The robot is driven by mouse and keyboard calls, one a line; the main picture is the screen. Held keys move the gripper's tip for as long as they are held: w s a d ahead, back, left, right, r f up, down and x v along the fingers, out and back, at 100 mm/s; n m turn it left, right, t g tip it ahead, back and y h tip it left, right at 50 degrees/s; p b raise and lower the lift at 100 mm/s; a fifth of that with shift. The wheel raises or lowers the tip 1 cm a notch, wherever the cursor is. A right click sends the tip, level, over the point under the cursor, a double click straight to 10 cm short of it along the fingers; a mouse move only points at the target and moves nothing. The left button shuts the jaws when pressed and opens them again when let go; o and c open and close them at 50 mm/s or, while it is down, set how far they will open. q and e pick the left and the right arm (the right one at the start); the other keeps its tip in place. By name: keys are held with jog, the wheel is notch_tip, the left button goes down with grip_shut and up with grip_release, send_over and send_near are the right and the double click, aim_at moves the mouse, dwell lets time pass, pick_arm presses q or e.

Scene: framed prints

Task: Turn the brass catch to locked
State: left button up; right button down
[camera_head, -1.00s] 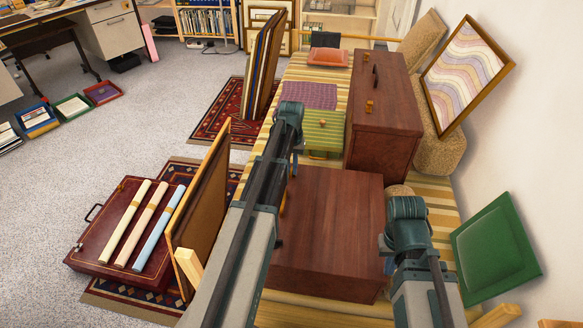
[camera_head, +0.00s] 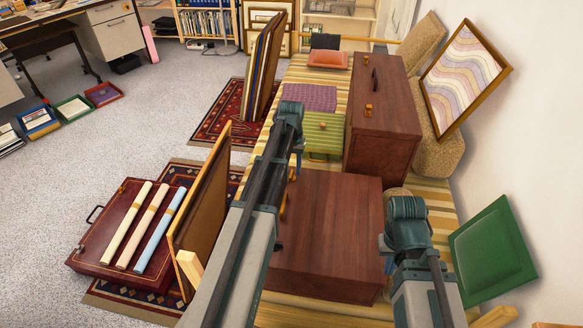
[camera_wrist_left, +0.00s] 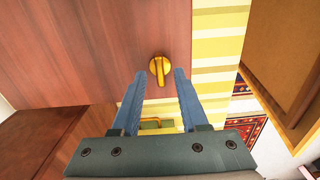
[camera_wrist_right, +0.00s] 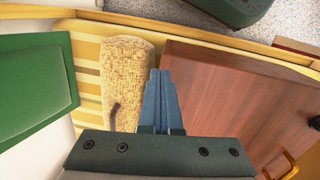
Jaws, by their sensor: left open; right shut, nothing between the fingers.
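The brass catch (camera_wrist_left: 159,69) is a round plate with a raised bar, on a reddish-brown wooden face in the left wrist view. Its bar points down in that picture. My left gripper (camera_wrist_left: 160,75) is open, with one blue finger on each side of the catch; I cannot tell if they touch it. In the head view my left gripper (camera_head: 298,142) hangs beside the near brown wooden case (camera_head: 330,225), and its arm hides much there. My right gripper (camera_wrist_right: 163,75) is shut and empty, over the gap between the case and a beige textured roll (camera_wrist_right: 122,70).
A second brown case (camera_head: 385,115) and a green striped box (camera_head: 324,133) stand beyond. A framed canvas (camera_head: 205,200) leans left of my left arm. Open carpet (camera_head: 170,105) lies left.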

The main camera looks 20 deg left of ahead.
aim_at(291, 173)
pick_arm(q)
notch_tip(291, 173, up, 12)
jog(key=p, duration=1.1)
pick_arm(e)
notch_tip(291, 173, up, 12)
